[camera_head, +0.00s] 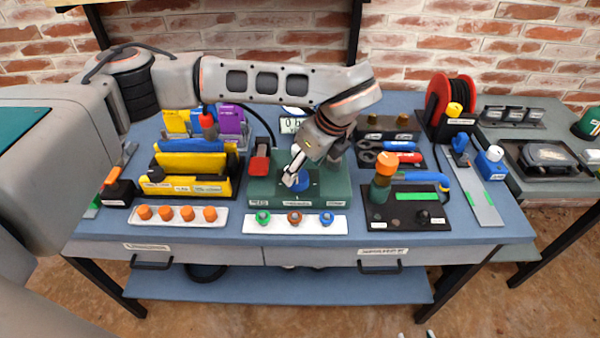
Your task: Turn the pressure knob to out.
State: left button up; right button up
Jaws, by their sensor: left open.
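My left gripper (293,175) reaches down from the upper right of the arm to a blue round knob (301,184) on top of a green box (335,196) at the middle of the bench. The gripper is open. Its fingertips are at the knob and cover part of it; I cannot tell whether they touch it. The labels on the green box are too small to read, so I cannot confirm that this is the pressure knob or which way it points. My right gripper is not in view.
In front of the box, a white strip (254,225) carries several small knobs. A yellow block fixture (195,186) stands left; a black panel with an orange-topped valve (387,163) stands right. A red cable reel (452,100) is at back right. The blue bench (235,243) is crowded.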

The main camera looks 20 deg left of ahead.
pick_arm(q)
jog(key=v, duration=0.7)
jog(key=shift+s+d+r, duration=0.15)
jog(key=shift+r, duration=0.15)
